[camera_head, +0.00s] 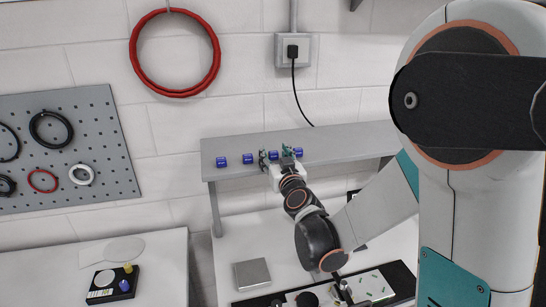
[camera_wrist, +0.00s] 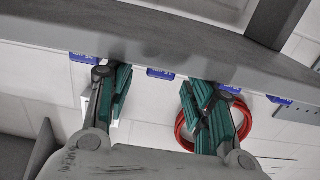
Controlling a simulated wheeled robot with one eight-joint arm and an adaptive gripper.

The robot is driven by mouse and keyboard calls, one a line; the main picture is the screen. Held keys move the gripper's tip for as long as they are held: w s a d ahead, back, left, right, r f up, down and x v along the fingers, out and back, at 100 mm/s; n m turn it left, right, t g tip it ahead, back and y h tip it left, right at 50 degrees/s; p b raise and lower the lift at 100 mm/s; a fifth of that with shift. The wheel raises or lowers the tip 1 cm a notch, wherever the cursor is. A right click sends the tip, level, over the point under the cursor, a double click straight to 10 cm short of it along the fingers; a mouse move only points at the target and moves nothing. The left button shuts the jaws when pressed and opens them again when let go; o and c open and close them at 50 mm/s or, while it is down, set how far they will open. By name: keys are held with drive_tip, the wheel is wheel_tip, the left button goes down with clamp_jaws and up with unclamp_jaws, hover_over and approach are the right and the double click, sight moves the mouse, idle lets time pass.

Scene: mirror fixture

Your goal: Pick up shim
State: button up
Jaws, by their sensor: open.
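I cannot pick out a shim with certainty in either view. My gripper (camera_head: 280,154) is at the front edge of the grey shelf (camera_head: 340,146), among its blue tags. In the wrist view my gripper (camera_wrist: 163,80) is open, its two green-padded fingers spread apart, with nothing visible between them except background and a blue tag (camera_wrist: 160,73). The fingertips reach close to the shelf edge (camera_wrist: 150,45); whether they touch it I cannot tell.
Below the shelf, a white workbench (camera_head: 235,250) holds a grey flat block (camera_head: 252,273) and a black mat (camera_head: 403,280) with small parts, partly hidden by my arm. A left bench (camera_head: 165,270) carries a black box (camera_head: 112,286). A red ring (camera_head: 134,50) hangs on the wall.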

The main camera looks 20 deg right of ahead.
drive_tip(key=shift+w, duration=1.1)
drive_tip(key=c, duration=0.9)
